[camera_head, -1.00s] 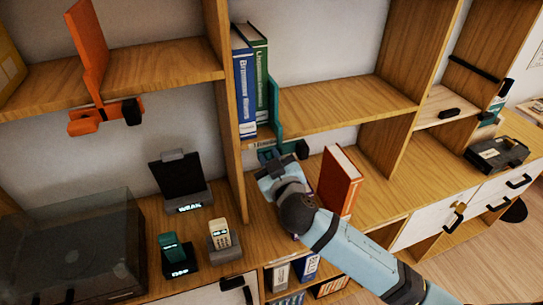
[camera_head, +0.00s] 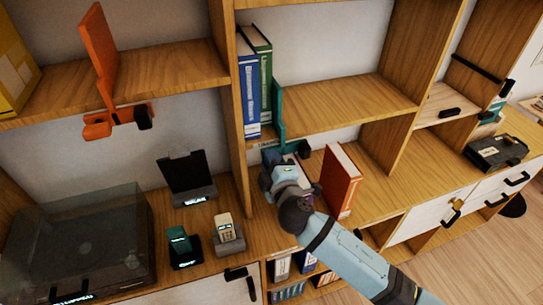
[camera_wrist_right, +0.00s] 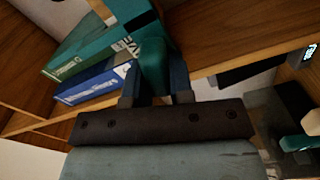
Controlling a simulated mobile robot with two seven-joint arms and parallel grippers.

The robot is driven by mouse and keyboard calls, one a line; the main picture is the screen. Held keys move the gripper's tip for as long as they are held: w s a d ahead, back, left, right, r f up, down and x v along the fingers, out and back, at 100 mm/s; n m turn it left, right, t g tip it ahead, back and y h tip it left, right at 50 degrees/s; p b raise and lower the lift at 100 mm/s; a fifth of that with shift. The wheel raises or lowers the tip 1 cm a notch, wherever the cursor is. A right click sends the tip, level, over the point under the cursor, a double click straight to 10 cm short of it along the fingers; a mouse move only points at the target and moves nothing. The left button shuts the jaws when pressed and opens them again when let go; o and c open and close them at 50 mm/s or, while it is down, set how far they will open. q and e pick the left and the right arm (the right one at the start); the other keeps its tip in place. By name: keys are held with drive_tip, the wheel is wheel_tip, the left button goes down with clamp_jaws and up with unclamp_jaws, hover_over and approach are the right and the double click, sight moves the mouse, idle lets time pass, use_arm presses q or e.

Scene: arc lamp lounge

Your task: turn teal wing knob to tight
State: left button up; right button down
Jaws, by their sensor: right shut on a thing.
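The teal bookend clamp (camera_head: 280,108) stands upright on the middle shelf, to the right of the blue and green books, with its lower part at the shelf's front edge. My right gripper (camera_head: 270,157) is just under that edge and hides the knob in the head view. In the right wrist view, the teal wing knob (camera_wrist_right: 154,66) sits between the fingers of my right gripper (camera_wrist_right: 156,88), which are shut on it. The teal clamp (camera_wrist_right: 122,8) shows above it. The knob's far side is hidden. My left gripper is not in view.
An orange clamp (camera_head: 101,55) with its own knob is on the left shelf. A red book (camera_head: 340,183) stands close to my right arm. A dark case (camera_head: 495,152) lies at right.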

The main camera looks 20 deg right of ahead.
drive_tip(key=shift+n+p, duration=0.4)
drive_tip(key=shift+n, duration=0.7)
drive_tip(key=shift+f+n, duration=0.1)
drive_tip(key=shift+n, duration=0.4)
drive_tip(key=c, duration=1)
unclamp_jaws()
drive_tip(key=shift+f, duration=0.1)
